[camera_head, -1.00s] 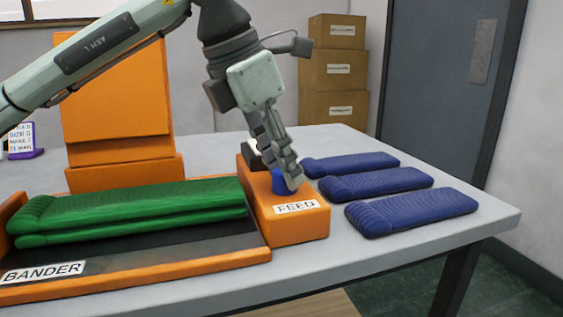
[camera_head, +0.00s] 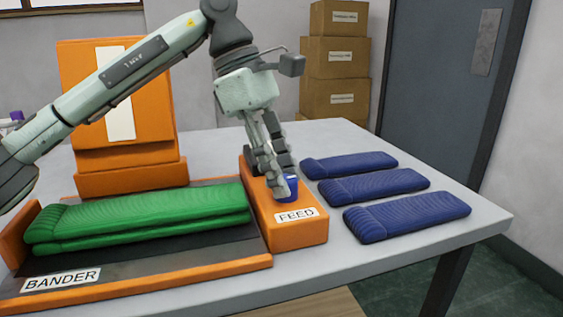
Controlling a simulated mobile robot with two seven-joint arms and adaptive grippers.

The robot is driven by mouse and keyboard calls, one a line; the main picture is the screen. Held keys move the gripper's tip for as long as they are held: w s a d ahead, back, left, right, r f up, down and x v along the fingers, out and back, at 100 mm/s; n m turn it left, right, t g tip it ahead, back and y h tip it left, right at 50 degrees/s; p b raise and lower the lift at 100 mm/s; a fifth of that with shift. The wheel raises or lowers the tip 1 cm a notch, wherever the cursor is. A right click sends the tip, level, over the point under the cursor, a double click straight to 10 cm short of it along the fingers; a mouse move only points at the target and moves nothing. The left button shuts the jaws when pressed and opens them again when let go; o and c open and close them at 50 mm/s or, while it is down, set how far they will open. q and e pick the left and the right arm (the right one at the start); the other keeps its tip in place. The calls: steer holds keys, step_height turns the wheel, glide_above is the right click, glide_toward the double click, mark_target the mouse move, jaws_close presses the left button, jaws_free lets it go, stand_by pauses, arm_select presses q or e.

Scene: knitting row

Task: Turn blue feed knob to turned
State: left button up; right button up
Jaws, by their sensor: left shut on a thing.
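The blue feed knob (camera_head: 292,185) stands on top of the orange feed box (camera_head: 302,233), behind its white FEED label (camera_head: 296,215). A white mark shows on the knob's upper side. My left gripper (camera_head: 281,184) points down from above and is shut on the knob; its fingers hide the knob's left part. My right gripper is not in view.
The orange bander (camera_head: 150,279) with two stacked green knitted pieces (camera_head: 140,215) lies left of the feed box. Several blue knitted pieces (camera_head: 408,215) lie to the right. Cardboard boxes (camera_head: 334,104) stand behind the grey table (camera_head: 480,226).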

arm_select(q)
steer(key=shift+m+g+p, duration=0.3)
steer(key=shift+m+g, duration=0.1)
steer(key=shift+m, duration=0.5)
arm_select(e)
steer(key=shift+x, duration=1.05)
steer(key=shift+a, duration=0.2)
arm_select(q)
steer(key=o, duration=1.2)
steer(key=shift+c, duration=0.2)
steer(key=v, duration=1.2)
steer(key=shift+d, duration=0.25)
steer(key=shift+r, duration=0.15)
